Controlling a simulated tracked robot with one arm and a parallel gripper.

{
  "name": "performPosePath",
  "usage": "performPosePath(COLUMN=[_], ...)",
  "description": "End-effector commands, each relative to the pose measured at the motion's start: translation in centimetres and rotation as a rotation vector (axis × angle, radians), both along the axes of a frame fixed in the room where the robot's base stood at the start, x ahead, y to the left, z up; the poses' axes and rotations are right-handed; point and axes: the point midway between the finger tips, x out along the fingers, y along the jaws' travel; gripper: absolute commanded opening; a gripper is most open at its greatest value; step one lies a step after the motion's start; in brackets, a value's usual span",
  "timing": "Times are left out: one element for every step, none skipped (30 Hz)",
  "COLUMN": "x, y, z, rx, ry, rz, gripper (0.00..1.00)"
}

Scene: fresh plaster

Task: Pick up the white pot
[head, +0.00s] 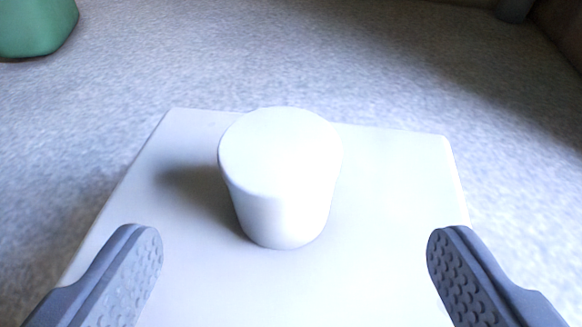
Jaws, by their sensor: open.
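The white pot (282,170) stands upright on a white, flat-topped block or board (400,190), near the middle of the head view. It has a wide, closed-looking top and narrows toward its base. My gripper (293,245) is open and empty, with one grey textured finger at the lower left and one at the lower right. The pot is beyond the fingertips, between them in the picture, and neither finger appears to touch it.
Grey carpet-like floor surrounds the white surface and looks clear behind it. A green object (36,25) is at the upper left, cut off by the frame. A dark object (514,9) and a brown edge (562,25) show at the upper right.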

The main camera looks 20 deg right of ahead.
Motion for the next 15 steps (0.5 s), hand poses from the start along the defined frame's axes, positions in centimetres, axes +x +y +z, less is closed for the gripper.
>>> performPosePath(x=[0.9,1.3,1.8,2.2,2.5,2.9,3.1,3.3,3.5,3.6,3.7,3.8,3.9,4.0,4.2], y=[-0.5,-0.6,-0.8,-1.0,-1.1,-1.2,-1.3,-1.4,-1.5,-1.5,-1.6,-1.6,-1.6,-1.6,-1.6], z=[-0.6,-0.7,-1.0,-1.1,-1.3,-1.5,-1.6,-1.6,-1.7,-1.7,-1.7,-1.8,-1.8,-1.9,-2.1], rx=[0.001,0.000,0.001,0.000,0.000,0.001,0.001,0.000,0.000,0.000,0.000,-0.001,-0.001,-0.001,-0.001], ry=[-0.004,-0.003,-0.003,-0.003,-0.002,-0.001,-0.001,-0.001,-0.001,-0.001,0.000,0.000,0.000,0.000,-0.001], rz=[-0.002,0.000,-0.001,-0.002,0.000,0.001,0.001,0.000,0.000,0.000,0.001,0.001,0.001,0.001,0.001], gripper=[0.81,0.81,0.81,0.81,0.81,0.81,0.81,0.81,0.81,0.81,0.81,0.81,0.81,0.81,0.81])
